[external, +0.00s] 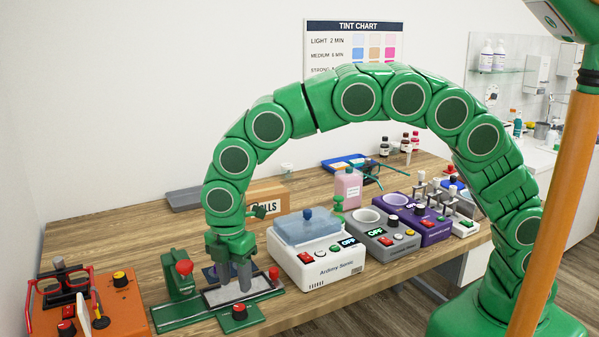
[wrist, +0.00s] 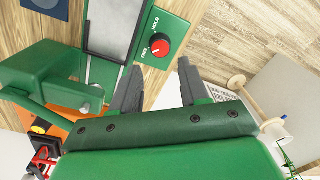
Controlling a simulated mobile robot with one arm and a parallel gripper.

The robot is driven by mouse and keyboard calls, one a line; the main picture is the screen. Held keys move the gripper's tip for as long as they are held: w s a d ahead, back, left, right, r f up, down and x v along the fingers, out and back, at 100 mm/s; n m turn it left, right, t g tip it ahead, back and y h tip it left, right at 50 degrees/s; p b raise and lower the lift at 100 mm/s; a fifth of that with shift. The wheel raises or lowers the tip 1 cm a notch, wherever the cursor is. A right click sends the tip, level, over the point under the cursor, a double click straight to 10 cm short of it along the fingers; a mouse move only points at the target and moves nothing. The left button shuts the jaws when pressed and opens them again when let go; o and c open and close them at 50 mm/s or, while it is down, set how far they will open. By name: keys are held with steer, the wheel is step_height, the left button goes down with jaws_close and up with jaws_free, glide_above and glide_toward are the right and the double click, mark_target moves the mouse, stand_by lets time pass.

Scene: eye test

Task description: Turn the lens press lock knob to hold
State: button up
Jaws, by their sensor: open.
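The lens press (external: 178,285) is a green device at the front of the bench. My gripper (external: 236,284) points down over the press, behind the knob in the external view. In the wrist view my gripper (wrist: 160,70) is open and empty, with the knob just beyond the gap between its grey fingertips.
A red ball-topped lever (external: 183,267) rises at the press's left, and another red knob (external: 273,273) is at its right end. An orange device (external: 120,305) stands to the left. The white Ardony Sonic unit (external: 318,268) stands close on the right, with grey and purple units beyond.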

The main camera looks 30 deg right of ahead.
mark_target(239, 307)
step_height(239, 307, down, 7)
steer(key=shift+s+d+f, duration=0.1)
steer(key=shift+d+f, duration=0.05)
stand_by(0.4)
steer(key=c, duration=0.8)
steer(key=shift+o, duration=0.2)
